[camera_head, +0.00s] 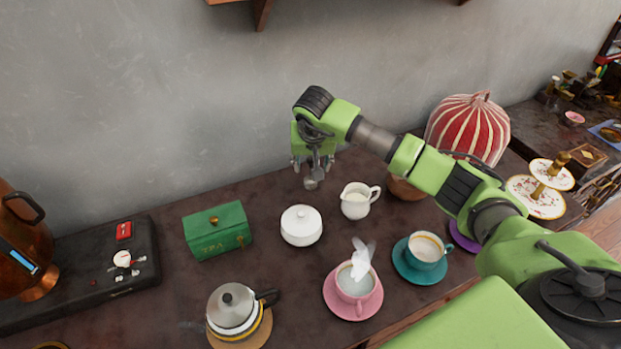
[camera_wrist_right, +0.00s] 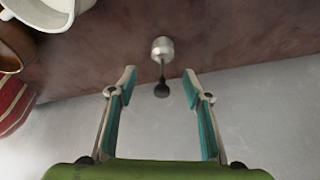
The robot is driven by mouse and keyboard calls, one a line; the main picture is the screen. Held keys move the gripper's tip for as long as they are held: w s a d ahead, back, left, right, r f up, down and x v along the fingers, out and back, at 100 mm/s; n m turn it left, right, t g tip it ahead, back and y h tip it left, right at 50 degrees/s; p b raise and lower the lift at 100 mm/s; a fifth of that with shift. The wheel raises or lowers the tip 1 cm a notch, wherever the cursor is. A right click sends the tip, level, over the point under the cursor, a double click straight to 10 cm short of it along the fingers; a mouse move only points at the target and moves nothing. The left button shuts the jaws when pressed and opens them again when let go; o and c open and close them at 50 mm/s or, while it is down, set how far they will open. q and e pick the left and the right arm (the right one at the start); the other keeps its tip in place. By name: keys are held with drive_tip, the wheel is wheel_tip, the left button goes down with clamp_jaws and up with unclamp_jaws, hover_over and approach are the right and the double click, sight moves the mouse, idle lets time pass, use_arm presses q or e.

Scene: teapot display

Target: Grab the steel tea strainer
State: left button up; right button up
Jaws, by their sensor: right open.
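The steel tea strainer (camera_head: 311,183) is on the dark table near the wall, just below my right gripper (camera_head: 313,163). In the right wrist view the strainer is a small silver cup (camera_wrist_right: 162,46) with a thin stem ending in a dark knob (camera_wrist_right: 162,90). The right gripper (camera_wrist_right: 160,80) is open, its teal-padded fingers spread on either side. The knob appears between the fingertips and the cup lies beyond them. No contact shows. In the head view the gripper partly hides the strainer. My left gripper is not in view.
A white lidded bowl (camera_head: 301,226) and a white milk jug (camera_head: 355,201) stand close in front of the strainer. A green tea box (camera_head: 217,231) is to the left. The grey wall (camera_head: 180,90) is close behind. A red striped cosy (camera_head: 470,128) stands right.

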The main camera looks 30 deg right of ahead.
sight(311, 178)
drive_tip(key=x, duration=0.4)
drive_tip(key=p+x, duration=0.1)
drive_tip(key=shift+a+f, duration=0.25)
drive_tip(key=shift+f, duration=0.25)
drive_tip(key=c, duration=1.1)
